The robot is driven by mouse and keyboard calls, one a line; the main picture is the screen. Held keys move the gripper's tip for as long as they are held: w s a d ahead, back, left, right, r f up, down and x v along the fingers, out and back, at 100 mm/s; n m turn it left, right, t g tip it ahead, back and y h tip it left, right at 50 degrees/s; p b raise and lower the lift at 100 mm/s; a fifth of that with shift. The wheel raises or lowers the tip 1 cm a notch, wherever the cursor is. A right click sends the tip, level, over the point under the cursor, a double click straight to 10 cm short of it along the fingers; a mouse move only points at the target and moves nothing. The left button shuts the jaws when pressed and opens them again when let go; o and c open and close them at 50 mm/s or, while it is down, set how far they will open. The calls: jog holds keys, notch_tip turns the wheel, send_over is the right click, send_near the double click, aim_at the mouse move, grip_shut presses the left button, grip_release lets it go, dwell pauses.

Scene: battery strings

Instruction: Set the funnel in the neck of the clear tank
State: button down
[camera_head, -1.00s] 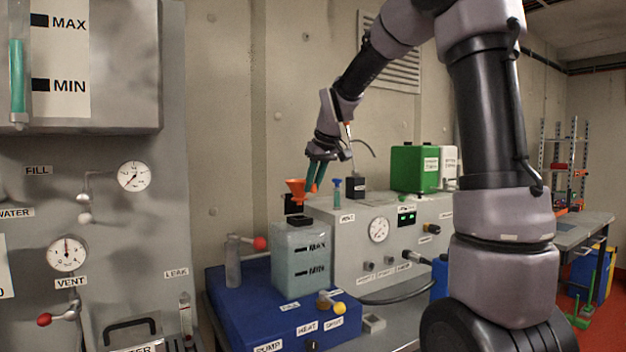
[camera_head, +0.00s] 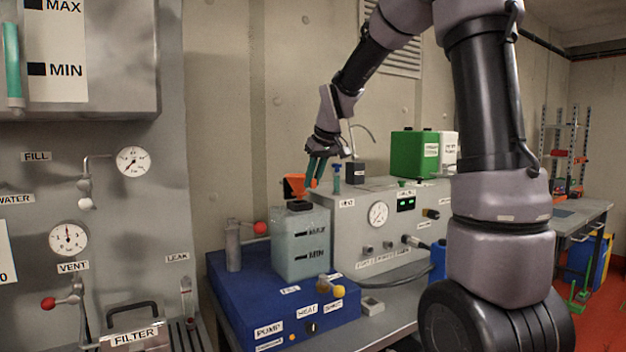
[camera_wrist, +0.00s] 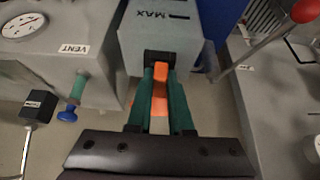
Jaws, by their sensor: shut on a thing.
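The orange funnel (camera_head: 297,184) is held by my gripper (camera_head: 314,172), just above the black neck (camera_head: 299,206) of the clear tank. The clear tank (camera_head: 300,250) stands upright on the blue unit, with MAX and MIN marks on its front. In the wrist view the teal fingers of my gripper (camera_wrist: 161,75) are closed on an orange part of the funnel (camera_wrist: 160,97). The tank's top (camera_wrist: 130,62) lies beyond the fingertips, and the dark neck is partly covered by them. The funnel's spout is hidden; I cannot tell whether it touches the neck.
A grey unit (camera_head: 345,240) with a gauge stands right of the tank, with a small teal and blue piece (camera_head: 337,178) and a black block (camera_head: 354,172) on top. A red-knobbed lever (camera_head: 260,228) stands left of the tank. A green can (camera_head: 414,158) sits farther right.

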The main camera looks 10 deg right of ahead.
jog(key=shift+f, duration=1.1)
dwell(0.4)
jog(key=c, duration=0.7)
grip_release()
jog(key=shift+c, duration=0.2)
jog(key=v, duration=1.1)
jog(key=s+d+f+m, duration=0.1)
jog(key=s+m, duration=0.3)
jog(key=s, duration=0.7)
jog(key=s+d+f+m+t, duration=0.1)
jog(key=s+d+f+m, duration=0.1)
jog(key=s, duration=1)
jog(key=shift+s+d+f+m+t, duration=0.2)
jog(key=shift+d+f+m+t, duration=0.1)
jog(key=shift+m, duration=0.6)
